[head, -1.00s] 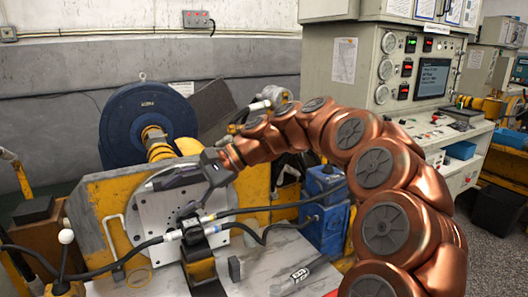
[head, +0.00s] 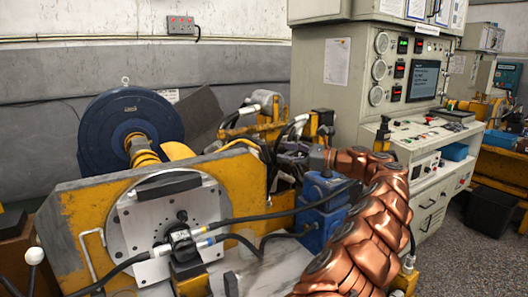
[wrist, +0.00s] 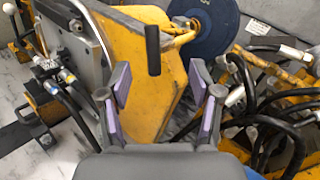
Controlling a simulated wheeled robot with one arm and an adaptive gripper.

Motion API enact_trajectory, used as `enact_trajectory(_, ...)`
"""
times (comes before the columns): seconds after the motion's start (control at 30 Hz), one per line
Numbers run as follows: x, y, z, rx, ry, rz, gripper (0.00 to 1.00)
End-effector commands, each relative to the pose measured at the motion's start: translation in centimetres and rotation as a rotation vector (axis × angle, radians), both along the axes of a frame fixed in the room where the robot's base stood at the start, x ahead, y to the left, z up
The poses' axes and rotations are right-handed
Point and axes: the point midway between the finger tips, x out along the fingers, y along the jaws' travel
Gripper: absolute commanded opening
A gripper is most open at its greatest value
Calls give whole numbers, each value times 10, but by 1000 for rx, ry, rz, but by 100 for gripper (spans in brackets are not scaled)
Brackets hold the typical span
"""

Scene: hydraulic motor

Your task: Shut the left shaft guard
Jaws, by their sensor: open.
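The machine has a large blue disc (head: 130,125) with a yellow shaft (head: 143,150) in front of it. A dark grey tilted panel (head: 201,119) stands raised right of the disc; I cannot tell for sure whether it is the left shaft guard. A dark grey bar (head: 168,186) shows across the top of the silver motor plate (head: 150,225). In the wrist view, a dark upright bar (wrist: 153,50) lies ahead between my fingertips, apart from them. My gripper (wrist: 160,85) is open and empty. In the head view my arm is folded at the right and the fingers are not clear.
Black hoses (head: 285,212) run from the motor to a blue valve block (head: 322,200). More hoses and yellow pipework (wrist: 265,95) crowd the right of the wrist view. A yellow plate (wrist: 155,100) stands close ahead. A control cabinet (head: 345,85) is at the back right.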

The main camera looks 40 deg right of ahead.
Motion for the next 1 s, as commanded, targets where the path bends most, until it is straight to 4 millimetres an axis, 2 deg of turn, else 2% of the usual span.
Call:
enact_trajectory(0.53, 56, 34, -1, -1, 2, -3, 64)
enact_trajectory(0.93, 63, 38, -1, -1, 1, -3, 64)
enact_trajectory(1.0, 63, 38, -1, -1, 1, -3, 58)
